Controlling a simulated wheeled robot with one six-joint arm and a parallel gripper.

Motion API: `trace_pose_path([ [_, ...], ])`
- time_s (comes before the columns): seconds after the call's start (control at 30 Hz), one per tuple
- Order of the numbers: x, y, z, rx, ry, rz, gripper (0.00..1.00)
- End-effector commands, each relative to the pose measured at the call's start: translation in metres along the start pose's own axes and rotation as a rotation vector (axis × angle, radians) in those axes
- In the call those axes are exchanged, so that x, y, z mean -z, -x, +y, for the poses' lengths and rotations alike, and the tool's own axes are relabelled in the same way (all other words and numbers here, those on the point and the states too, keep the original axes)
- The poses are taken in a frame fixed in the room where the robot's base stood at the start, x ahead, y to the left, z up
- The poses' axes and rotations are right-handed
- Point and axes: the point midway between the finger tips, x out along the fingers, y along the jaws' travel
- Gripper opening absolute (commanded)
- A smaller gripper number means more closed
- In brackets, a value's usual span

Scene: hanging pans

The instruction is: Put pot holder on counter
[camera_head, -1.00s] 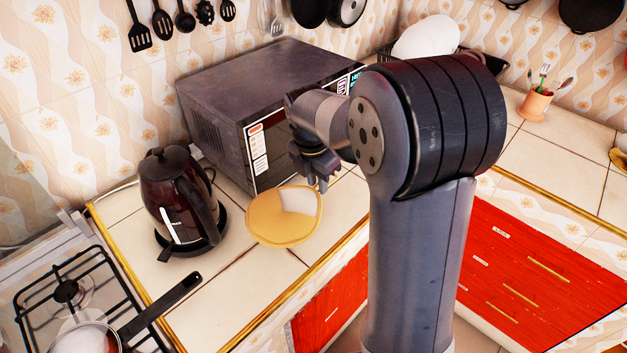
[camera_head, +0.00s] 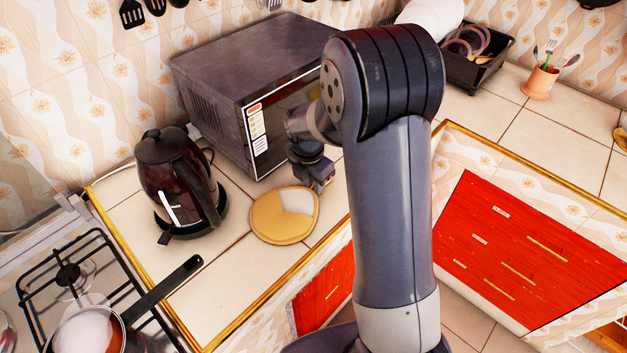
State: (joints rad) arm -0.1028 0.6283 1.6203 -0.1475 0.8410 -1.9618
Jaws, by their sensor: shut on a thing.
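The pot holder (camera_head: 280,222) is a round yellow pad with a pale pocket section at its upper right. It appears flat on or just above the tiled counter (camera_head: 225,270), in front of the microwave and right of the kettle. I cannot tell whether its whole underside touches the tiles. My gripper (camera_head: 321,186) is at the pad's upper right edge, pointing down, and is shut on that edge. The fingertips are small and partly hidden.
The dark microwave (camera_head: 225,75) stands close behind my gripper. A dark kettle (camera_head: 178,180) stands at the left. A stove with a pan (camera_head: 85,330) is at lower left. The counter's gold front edge (camera_head: 270,312) is near. Bare tiles lie in front of the kettle.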

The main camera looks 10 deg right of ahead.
Motion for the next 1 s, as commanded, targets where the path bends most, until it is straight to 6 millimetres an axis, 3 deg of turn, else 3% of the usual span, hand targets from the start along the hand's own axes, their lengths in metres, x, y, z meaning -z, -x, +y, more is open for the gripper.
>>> trace_pose_path([
  [0.17, 0.000, 0.000, 0.000, 0.000, 0.000, 0.000, 0.00],
  [0.2, 0.000, -0.001, 0.000, 0.000, 0.000, 0.000, 0.24],
  [0.47, 0.000, 0.000, 0.000, 0.000, 0.000, 0.000, 0.45],
  [0.77, 0.000, 0.004, 0.000, -0.001, 0.000, -0.001, 0.45],
  [1.0, -0.001, 0.042, 0.001, -0.006, -0.001, -0.003, 0.45],
])
